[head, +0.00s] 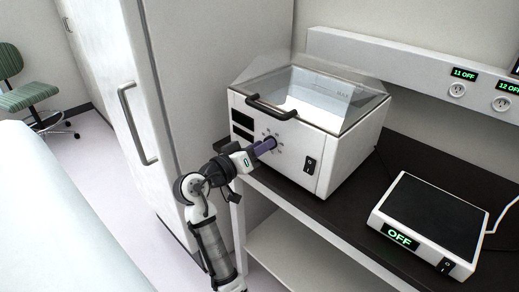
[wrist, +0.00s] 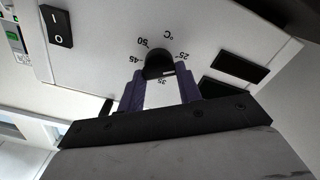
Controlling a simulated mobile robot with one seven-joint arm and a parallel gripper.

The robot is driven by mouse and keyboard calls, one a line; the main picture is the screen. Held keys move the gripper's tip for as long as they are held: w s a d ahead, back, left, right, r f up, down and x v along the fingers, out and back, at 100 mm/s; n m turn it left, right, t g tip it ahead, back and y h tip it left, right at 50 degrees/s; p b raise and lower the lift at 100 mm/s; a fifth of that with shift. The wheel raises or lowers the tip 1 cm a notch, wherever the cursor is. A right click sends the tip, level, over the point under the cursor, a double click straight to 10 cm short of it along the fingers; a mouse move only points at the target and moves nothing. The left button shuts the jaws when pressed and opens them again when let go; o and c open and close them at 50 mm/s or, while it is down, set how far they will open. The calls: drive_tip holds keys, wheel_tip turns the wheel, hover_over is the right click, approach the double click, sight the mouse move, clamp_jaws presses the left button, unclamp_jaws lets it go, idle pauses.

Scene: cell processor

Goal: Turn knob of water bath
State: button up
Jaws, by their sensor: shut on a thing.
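The white water bath (head: 352,150) stands on the black bench top, with a clear sloped lid and a black handle (head: 271,108). Its black round knob (wrist: 159,62) sits inside a ring of temperature numbers in the wrist view. A pale mark on the knob lies near the 35, slightly toward the 25 side. My gripper (head: 270,143) is at the front panel; its purple fingers (wrist: 163,78) are shut on the knob, one on each side. The fingers hide the knob in the head view.
A black rocker switch (head: 310,165) is right of the knob. A hot plate (head: 434,217) with a green OFF display stands on the bench (head: 345,215) to the right. A tall white cabinet (head: 190,75) stands to the left. Sockets (head: 457,90) are on the wall rail.

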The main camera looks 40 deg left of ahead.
drive_tip(key=m+b, duration=0.6)
drive_tip(key=b, duration=0.2)
drive_tip(key=m+b, duration=0.6)
drive_tip(key=b, duration=0.2)
drive_tip(key=m+b, duration=0.7)
drive_tip(key=b, duration=0.1)
drive_tip(key=shift+d+f, duration=0.2)
drive_tip(key=shift+d, duration=0.2)
drive_tip(key=shift+m, duration=0.3)
drive_tip(key=o, duration=1)
drive_tip(key=s, duration=0.9)
drive_tip(key=s+a, duration=0.1)
drive_tip(key=s, duration=0.3)
drive_tip(key=shift+s+r+b, duration=0.1)
drive_tip(key=shift+s+b, duration=0.2)
drive_tip(key=shift+s, duration=0.1)
